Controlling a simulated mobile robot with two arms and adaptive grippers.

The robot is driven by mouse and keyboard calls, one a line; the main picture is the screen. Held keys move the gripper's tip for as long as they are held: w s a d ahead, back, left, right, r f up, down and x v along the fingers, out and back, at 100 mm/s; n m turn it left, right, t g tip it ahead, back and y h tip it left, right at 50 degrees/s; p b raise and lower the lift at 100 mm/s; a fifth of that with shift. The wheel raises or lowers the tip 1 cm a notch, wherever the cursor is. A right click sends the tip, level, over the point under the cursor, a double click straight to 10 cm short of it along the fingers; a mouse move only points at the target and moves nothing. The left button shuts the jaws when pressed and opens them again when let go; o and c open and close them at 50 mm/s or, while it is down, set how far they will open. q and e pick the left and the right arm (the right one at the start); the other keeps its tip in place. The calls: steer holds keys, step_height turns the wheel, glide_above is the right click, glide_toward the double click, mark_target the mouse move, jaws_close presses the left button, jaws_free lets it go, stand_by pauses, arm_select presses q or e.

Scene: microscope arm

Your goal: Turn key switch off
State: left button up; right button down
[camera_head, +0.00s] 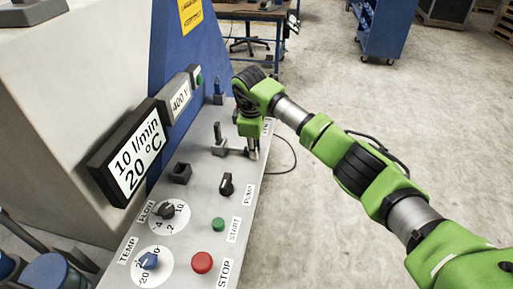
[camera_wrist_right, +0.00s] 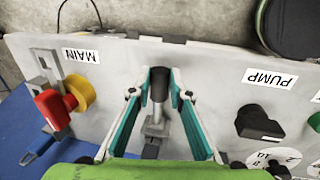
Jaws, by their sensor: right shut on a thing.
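A light grey control panel (camera_head: 190,215) carries the switches. My right gripper (camera_head: 252,153) points down at its far right edge, beside the MAIN label. In the right wrist view, the fingers of my right gripper (camera_wrist_right: 159,85) are on either side of a dark-tipped grey lever (camera_wrist_right: 157,117), which stands between the MAIN switch and the PUMP knob. The red and yellow MAIN switch (camera_wrist_right: 66,103) is left of the fingers. The black PUMP knob (camera_wrist_right: 258,123) is to the right; it also shows in the head view (camera_head: 226,185). I cannot tell which part is the key switch. My left gripper is out of view.
A display (camera_head: 135,155) rises on the left. Open floor lies to the right.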

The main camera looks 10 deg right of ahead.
steer(key=c, duration=1.9)
jaws_free()
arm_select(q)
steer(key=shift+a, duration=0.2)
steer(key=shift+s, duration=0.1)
arm_select(e)
steer(key=shift+r, duration=0.1)
steer(key=r, duration=0.4)
steer(key=s+r, duration=0.1)
steer(key=r, duration=0.2)
steer(key=s+a+r, duration=0.1)
steer(key=r, duration=0.3)
steer(key=shift+s+r, duration=0.15)
steer(key=shift+r, duration=0.2)
